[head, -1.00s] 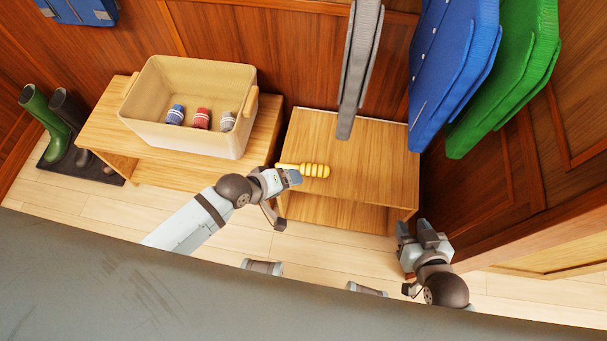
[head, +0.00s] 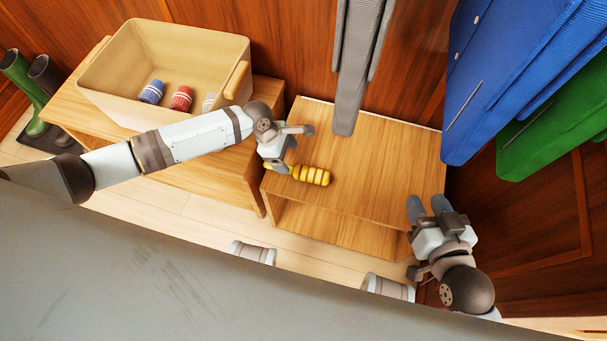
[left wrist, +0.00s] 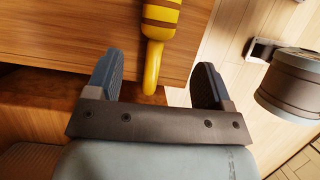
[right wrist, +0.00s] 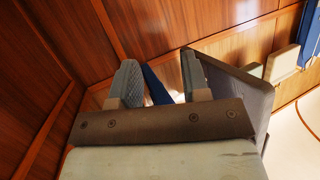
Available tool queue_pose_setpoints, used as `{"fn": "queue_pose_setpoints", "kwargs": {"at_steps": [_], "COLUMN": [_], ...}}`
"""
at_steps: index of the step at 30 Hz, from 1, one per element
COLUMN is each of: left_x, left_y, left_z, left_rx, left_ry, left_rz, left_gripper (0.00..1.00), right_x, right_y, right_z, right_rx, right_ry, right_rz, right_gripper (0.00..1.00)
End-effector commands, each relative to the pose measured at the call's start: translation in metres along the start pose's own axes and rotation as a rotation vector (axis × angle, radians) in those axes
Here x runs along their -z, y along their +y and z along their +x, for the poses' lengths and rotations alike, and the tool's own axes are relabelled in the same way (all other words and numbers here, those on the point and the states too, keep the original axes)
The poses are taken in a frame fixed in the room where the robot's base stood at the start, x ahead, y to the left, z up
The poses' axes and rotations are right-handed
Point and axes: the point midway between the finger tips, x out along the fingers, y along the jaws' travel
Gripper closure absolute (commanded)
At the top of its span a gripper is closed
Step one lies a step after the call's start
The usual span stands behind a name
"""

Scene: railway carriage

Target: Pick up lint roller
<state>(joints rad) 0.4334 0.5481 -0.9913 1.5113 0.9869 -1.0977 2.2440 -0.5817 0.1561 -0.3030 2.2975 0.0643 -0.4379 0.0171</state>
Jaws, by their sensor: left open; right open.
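The lint roller (head: 311,175) is yellow and ribbed with darker bands, and lies on the low wooden bench near its left edge. My left gripper (head: 290,148) is open, just above and beside its handle end. In the left wrist view, the lint roller (left wrist: 161,22) points its yellow handle into the gap between the open fingers of my left gripper (left wrist: 157,80); whether they touch it I cannot tell. My right gripper (head: 428,206) is open and empty by the bench's right side. In the right wrist view, my right gripper (right wrist: 158,75) faces wooden panelling.
The wooden bench (head: 360,165) is otherwise clear. A beige bin (head: 110,65) holding several small rolls stands on another bench at left. A grey garment (head: 352,75) hangs above; blue (head: 500,70) and green (head: 560,125) coats hang at right. Boots (head: 35,95) stand far left.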

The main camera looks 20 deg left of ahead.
Motion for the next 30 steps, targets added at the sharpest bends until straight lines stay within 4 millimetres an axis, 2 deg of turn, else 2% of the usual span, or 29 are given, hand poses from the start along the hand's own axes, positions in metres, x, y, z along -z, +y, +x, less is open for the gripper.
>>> {"fn": "queue_pose_setpoints", "kwargs": {"at_steps": [1,3,10,19,28,29,30], "left_x": [0.001,0.001,0.002,0.007,0.006,0.006,0.006], "left_y": [0.001,0.001,0.001,0.001,0.001,0.001,0.001], "left_z": [0.011,0.019,0.034,0.073,0.077,0.077,0.077], "left_rx": [-0.001,-0.002,-0.003,-0.002,-0.002,-0.002,-0.002], "left_ry": [0.0,0.0,-0.001,0.0,-0.001,-0.001,-0.001], "left_rz": [0.001,0.0,0.002,0.002,0.002,0.002,0.002], "left_gripper": [0.26,0.26,0.26,0.26,0.26,0.28,0.37], "right_x": [0.003,0.01,0.022,0.062,0.07,0.07,0.07], "right_y": [-0.002,-0.005,-0.011,-0.029,-0.032,-0.032,-0.032], "right_z": [0.002,0.003,0.005,0.002,-0.001,-0.001,-0.001], "right_rx": [0.009,0.018,0.04,0.113,0.124,0.124,0.124], "right_ry": [0.03,0.059,0.123,0.33,0.358,0.358,0.357], "right_rz": [0.002,0.005,0.014,0.039,0.045,0.045,0.045], "right_gripper": [0.57,0.57,0.57,0.57,0.57,0.57,0.57]}}
